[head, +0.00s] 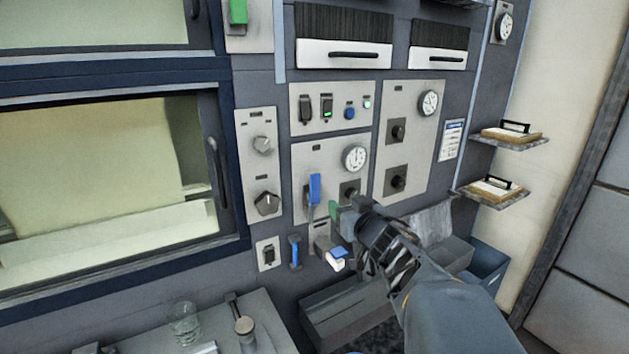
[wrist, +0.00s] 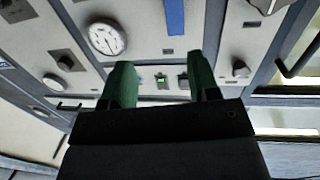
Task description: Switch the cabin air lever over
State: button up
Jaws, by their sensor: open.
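A long blue lever (head: 314,188) stands upright on the grey control panel, left of a round gauge. A blue lever (wrist: 175,16) also shows at the top edge of the wrist view. Labels are too small to read, so I cannot confirm which handle is cabin air. A smaller blue handle (head: 295,252) is lower down. My gripper (head: 336,212) is in front of the panel, right of and slightly below the long lever. Its green fingers (wrist: 163,82) are apart with nothing between them. The head view does not show whether they touch the lever.
A round gauge (head: 355,158) and black knobs (head: 398,131) are close by. A blue-and-white fitting (head: 337,258) sticks out below my gripper. A grey bin (head: 345,300) lies under it. A glass (head: 185,322) stands on the bench at lower left.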

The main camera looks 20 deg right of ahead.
aim_at(316, 183)
jog(key=w, duration=0.4)
jog(key=w+a+y+p, duration=0.1)
jog(key=w, duration=0.4)
jog(key=w+a+r+n+y, duration=0.1)
jog(key=w, duration=0.3)
jog(key=shift+w+t, duration=0.25)
jog(key=shift+t, duration=0.05)
grip_shut()
